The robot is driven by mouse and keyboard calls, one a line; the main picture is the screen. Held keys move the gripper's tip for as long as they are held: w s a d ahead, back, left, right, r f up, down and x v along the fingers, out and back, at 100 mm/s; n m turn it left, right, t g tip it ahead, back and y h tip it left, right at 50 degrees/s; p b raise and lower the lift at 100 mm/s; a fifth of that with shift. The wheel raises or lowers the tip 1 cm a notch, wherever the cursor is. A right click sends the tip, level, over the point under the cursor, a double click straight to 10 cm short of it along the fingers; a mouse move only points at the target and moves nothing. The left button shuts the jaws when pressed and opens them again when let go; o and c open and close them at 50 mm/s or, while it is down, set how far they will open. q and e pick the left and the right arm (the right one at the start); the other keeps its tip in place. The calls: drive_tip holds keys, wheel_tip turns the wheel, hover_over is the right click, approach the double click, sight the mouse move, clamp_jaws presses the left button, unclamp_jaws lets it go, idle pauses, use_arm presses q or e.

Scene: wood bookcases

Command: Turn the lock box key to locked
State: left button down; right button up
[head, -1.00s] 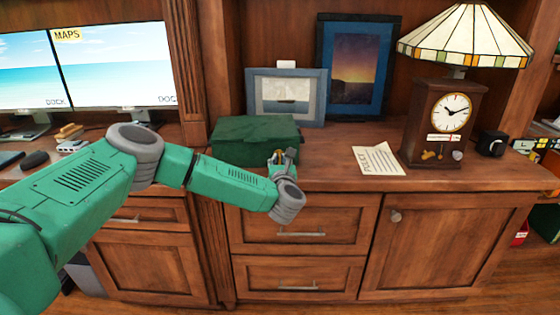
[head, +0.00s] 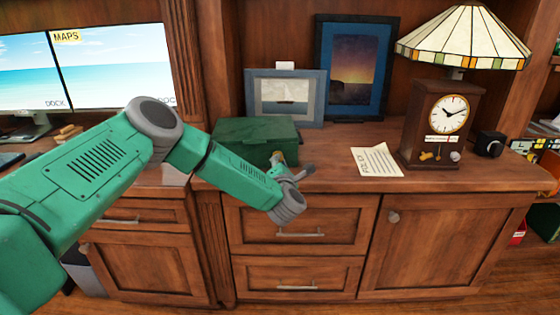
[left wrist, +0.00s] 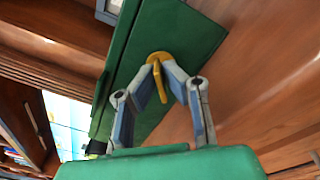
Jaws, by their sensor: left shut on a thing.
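The green lock box (head: 240,135) sits on the wooden counter, and its green face fills the upper middle of the left wrist view (left wrist: 190,35). A gold key (left wrist: 161,86) shows at a round gold lock plate (left wrist: 158,56) on that face. My left gripper (left wrist: 158,68) is shut on the key, its fingertips close against the lock plate. In the head view the left gripper (head: 278,160) is at the box's right front, and the key is too small or hidden to make out. Whether the key stands at locked cannot be read. My right gripper is not in view.
Two framed pictures (head: 286,97) stand behind the box. A paper sheet (head: 377,161), a clock (head: 447,114) and a stained-glass lamp (head: 466,35) are to the right. Monitors (head: 112,65) stand at left. The counter between box and paper is clear.

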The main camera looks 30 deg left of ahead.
use_arm(q)
drive_tip(key=m, duration=0.2)
drive_tip(key=m+p, duration=0.1)
drive_tip(key=m, duration=0.1)
drive_tip(key=shift+s+f+m, duration=0.1)
drive_tip(key=shift+f+m, duration=0.1)
drive_tip(key=shift+m, duration=0.1)
drive_tip(key=shift+f+m+p, duration=0.2)
drive_tip(key=shift+m+p, duration=0.2)
drive_tip(key=shift+m, duration=1.1)
drive_tip(key=c, duration=1.7)
unclamp_jaws()
drive_tip(key=shift+a, duration=0.1)
